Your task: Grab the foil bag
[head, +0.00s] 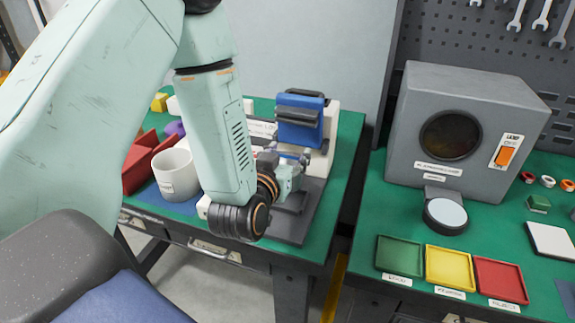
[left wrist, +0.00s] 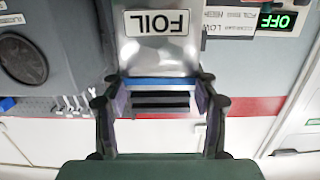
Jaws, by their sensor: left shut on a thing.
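The foil bag (left wrist: 162,55) is silvery with a white label reading FOIL, which appears upside down in the left wrist view. My left gripper (left wrist: 159,80) is shut on the foil bag, with one finger at each side of its near end. In the head view my left gripper (head: 294,163) is by the blue sealing press, partly hidden by my own wrist. I cannot make out the bag clearly there. My right gripper is in neither view.
The blue press (head: 300,122) stands on the green left table. A white mug (head: 176,174) and a red bin (head: 138,166) sit left of my arm. On the right table are a grey box (head: 462,130) and green, yellow (head: 449,284) and red trays. A gap separates the tables.

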